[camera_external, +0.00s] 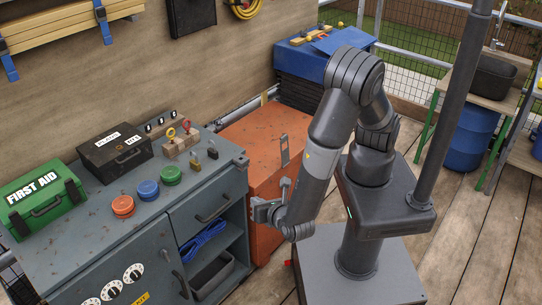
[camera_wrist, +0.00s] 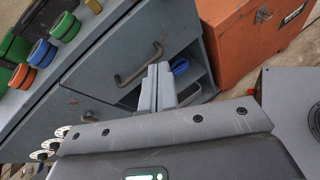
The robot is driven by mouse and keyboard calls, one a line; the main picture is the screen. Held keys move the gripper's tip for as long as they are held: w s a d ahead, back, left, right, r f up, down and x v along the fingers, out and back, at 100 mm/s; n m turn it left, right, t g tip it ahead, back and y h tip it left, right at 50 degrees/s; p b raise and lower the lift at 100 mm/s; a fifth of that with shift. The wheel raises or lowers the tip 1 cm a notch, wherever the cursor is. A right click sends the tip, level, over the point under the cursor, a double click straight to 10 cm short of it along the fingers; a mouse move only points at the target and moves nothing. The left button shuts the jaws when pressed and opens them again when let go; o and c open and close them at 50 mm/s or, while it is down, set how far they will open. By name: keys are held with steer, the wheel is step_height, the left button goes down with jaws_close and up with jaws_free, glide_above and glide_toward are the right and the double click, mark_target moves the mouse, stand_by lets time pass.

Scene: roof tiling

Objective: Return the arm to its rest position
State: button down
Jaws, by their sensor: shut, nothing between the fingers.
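My arm is folded, with the elbow raised high and the forearm running down toward the grey cabinet. My gripper (camera_external: 260,210) is beside the cabinet's open right side in the external view. In the wrist view my gripper (camera_wrist: 158,76) shows two grey fingers pressed together, with nothing between them. The fingers lie in front of the grey cabinet (camera_wrist: 95,75), near a drawer handle (camera_wrist: 140,70). I cannot tell how far the fingertips are from the cabinet.
The grey cabinet (camera_external: 95,255) carries a green first aid box (camera_external: 42,200), a black box (camera_external: 115,150), red, blue and green round pieces, and padlocks. An orange chest (camera_external: 262,130) stands behind my gripper. Open wooden floor (camera_external: 460,235) lies to the right.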

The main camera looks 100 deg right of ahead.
steer(key=s+d+r+m+y, duration=0.3)
steer(key=s+r+m+y, duration=0.1)
steer(key=r+m, duration=0.3)
steer(key=s+d+r+m+y, duration=0.4)
steer(key=r+m, duration=0.3)
steer(key=r, duration=0.5)
steer(key=s+d+r+m+y, duration=0.3)
steer(key=s+r+m+y, duration=0.1)
steer(key=r, duration=0.6)
steer(key=shift+s+d+m+g, duration=0.35)
steer(key=shift+s+m, duration=0.45)
steer(key=shift+m, duration=0.6)
